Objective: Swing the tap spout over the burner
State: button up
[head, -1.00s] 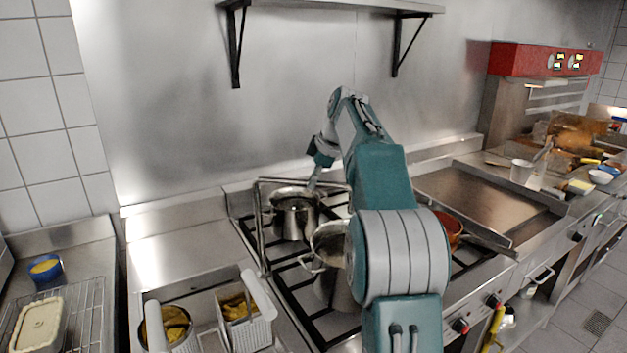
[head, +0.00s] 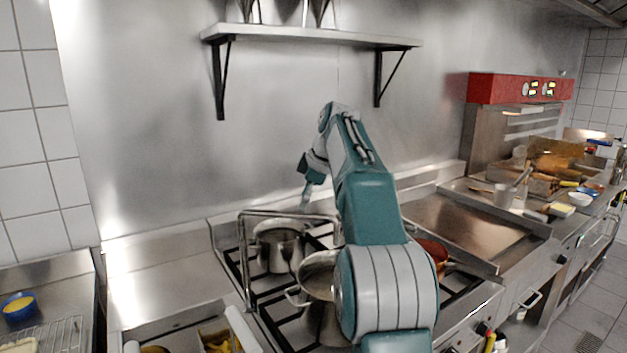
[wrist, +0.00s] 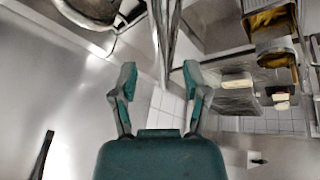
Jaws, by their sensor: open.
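The tap is a bent metal pipe (head: 290,214) in the head view. Its upright stands at the left of the range and its horizontal spout runs right, above the pots, towards my arm, which hides the right end. My gripper (head: 304,199) points down close to the spout, behind or above it; I cannot tell if they touch. In the wrist view my gripper (wrist: 159,76) is open, and a shiny pipe (wrist: 165,40), likely the tap, reaches down to between its fingertips without being clamped. The burner grates (head: 268,316) lie below, partly covered by pots.
A steel pot (head: 278,250) and a second pot (head: 322,280) stand on the range under the spout. An orange pan (head: 433,254) sits right of my arm. A flat griddle (head: 470,222) is farther right. A wall shelf (head: 305,37) hangs above.

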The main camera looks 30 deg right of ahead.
jog(key=v, duration=0.7)
jog(key=shift+r, duration=0.3)
jog(key=shift+s, duration=0.15)
